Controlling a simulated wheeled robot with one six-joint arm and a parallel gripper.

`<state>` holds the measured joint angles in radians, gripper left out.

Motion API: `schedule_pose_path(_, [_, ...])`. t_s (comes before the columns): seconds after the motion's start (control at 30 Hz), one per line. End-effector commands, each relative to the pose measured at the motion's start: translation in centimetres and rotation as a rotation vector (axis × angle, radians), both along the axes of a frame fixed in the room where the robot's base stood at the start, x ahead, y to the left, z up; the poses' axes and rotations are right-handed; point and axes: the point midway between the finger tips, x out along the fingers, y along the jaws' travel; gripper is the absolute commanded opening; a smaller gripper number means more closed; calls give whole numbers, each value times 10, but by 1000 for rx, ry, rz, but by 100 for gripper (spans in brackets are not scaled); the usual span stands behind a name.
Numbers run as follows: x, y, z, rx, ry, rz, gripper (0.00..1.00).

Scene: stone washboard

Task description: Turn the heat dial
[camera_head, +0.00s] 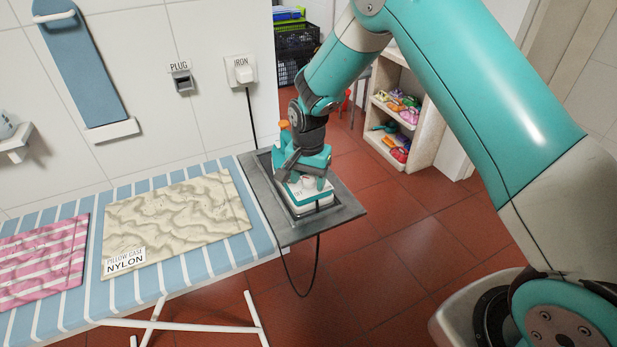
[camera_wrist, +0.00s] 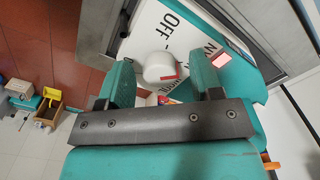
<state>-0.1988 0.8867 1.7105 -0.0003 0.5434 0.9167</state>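The iron (camera_head: 312,199), white and teal, lies on the grey metal rest at the end of the ironing board. Its heat dial (camera_wrist: 158,66) is a round white knob with a red mark, set in a white face with the word OFF and part of another label. In the wrist view the red mark is at the dial's lower right. My gripper (camera_wrist: 163,79) is open, its two teal fingers on either side of the dial with a gap to each. In the head view my gripper (camera_head: 304,183) is low over the iron and hides part of it.
A nylon pillow case (camera_head: 180,222) and a pink striped cloth (camera_head: 42,265) lie on the striped board (camera_head: 205,262). A black cord (camera_head: 289,270) hangs below the metal rest (camera_head: 345,210). The wall has PLUG (camera_head: 182,82) and IRON (camera_head: 241,71) sockets. A shelf (camera_head: 385,122) stands behind.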

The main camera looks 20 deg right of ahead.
Motion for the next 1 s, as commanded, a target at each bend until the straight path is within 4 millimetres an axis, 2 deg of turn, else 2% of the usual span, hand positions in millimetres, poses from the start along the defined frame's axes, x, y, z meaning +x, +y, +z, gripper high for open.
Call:
schedule_pose_path(0.2, [0, 0, 2, 0, 0, 0, 59])
schedule_pose_path(0.37, [1, 0, 22, 0, -4, 0, 59])
schedule_pose_path(0.8, [1, 0, 130, 1, -5, 0, 59])
schedule_pose_path(1.0, [0, 0, 163, 1, -2, 0, 59])
